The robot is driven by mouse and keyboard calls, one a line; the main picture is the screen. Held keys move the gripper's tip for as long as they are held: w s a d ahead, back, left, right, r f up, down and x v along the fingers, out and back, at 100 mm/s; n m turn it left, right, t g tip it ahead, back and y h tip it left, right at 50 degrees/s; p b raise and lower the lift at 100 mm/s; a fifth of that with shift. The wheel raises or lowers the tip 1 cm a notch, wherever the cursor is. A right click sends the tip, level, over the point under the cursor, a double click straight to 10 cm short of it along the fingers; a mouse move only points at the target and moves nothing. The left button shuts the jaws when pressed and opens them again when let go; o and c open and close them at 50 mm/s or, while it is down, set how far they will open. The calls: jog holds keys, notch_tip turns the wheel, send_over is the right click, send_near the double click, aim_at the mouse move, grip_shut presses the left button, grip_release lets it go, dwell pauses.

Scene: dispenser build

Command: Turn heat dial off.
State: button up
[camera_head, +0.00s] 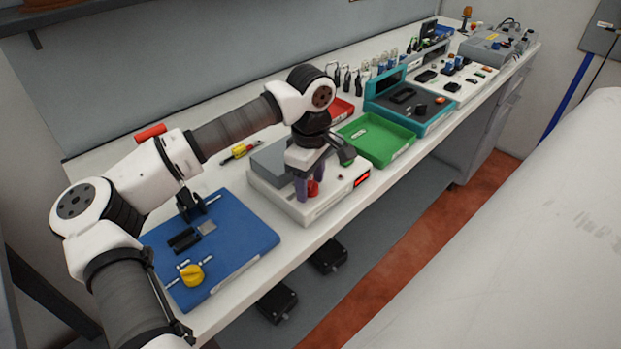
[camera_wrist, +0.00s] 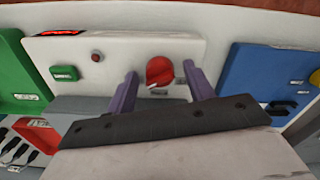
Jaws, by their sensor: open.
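A red dial (camera_head: 313,188) sits on the front face of a white device with a grey top (camera_head: 281,191). In the wrist view the red dial (camera_wrist: 160,71) has a white pointer mark toward its lower left. My gripper (camera_head: 307,190) points down at the dial. Its two purple fingers stand apart, one on each side of the dial in the wrist view (camera_wrist: 160,84). I cannot tell whether either finger touches it.
A blue board (camera_head: 245,238) with a yellow knob (camera_head: 192,275) lies left of the device. A green tray (camera_head: 378,138) and a teal-framed unit (camera_head: 408,112) stand to the right. A yellow-handled tool (camera_head: 239,151) lies behind. The bench's front edge runs close to the device.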

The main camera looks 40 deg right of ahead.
jog(key=shift+c, duration=0.3)
jog(key=c, duration=0.9)
